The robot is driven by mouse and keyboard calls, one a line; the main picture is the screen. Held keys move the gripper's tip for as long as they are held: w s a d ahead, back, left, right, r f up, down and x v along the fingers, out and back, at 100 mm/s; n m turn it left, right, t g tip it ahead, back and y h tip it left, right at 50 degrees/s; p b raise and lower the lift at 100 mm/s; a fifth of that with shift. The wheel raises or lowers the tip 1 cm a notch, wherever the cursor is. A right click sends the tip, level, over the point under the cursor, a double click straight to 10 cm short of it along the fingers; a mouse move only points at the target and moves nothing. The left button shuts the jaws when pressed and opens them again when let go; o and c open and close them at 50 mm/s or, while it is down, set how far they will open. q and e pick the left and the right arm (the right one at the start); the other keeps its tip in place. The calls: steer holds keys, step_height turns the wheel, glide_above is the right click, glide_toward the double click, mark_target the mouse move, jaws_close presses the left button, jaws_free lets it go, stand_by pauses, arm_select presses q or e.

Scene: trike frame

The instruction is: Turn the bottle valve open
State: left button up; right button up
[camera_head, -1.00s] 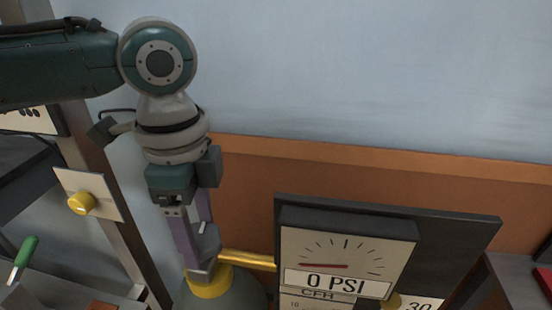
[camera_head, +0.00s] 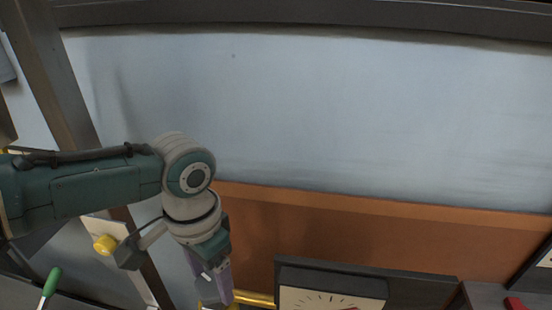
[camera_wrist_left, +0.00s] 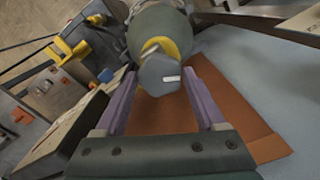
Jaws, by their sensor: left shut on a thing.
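The bottle valve is a grey faceted knob (camera_wrist_left: 160,76) on a yellow collar (camera_wrist_left: 153,46) at the neck of a grey-green bottle (camera_wrist_left: 160,22) in the left wrist view. My left gripper (camera_head: 217,299) points down at the bottom edge of the head view. In the left wrist view its two purple fingers (camera_wrist_left: 160,92) lie on either side of the knob, shut on it. In the head view the knob and bottle are hidden or below the frame. My right gripper is not in view.
A gauge (camera_head: 330,291) in a dark housing is cut off by the bottom edge, with a bit of red showing on its dial. A yellow pipe (camera_head: 255,298) runs beside my gripper. A yellow knob (camera_head: 104,244) and a green-handled lever (camera_head: 51,282) are at left.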

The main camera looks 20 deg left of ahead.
arm_select(q)
steer(key=n+p, duration=0.2)
steer(key=n, duration=0.3)
steer(key=shift+d+r+n, duration=0.1)
steer(key=shift+r+n, duration=0.05)
steer(key=shift+n, duration=0.25)
steer(key=n+p, duration=0.2)
steer(key=n, duration=0.9)
steer(key=shift+n+p, duration=0.3)
steer(key=shift+p, duration=0.1)
steer(key=n, duration=0.6)
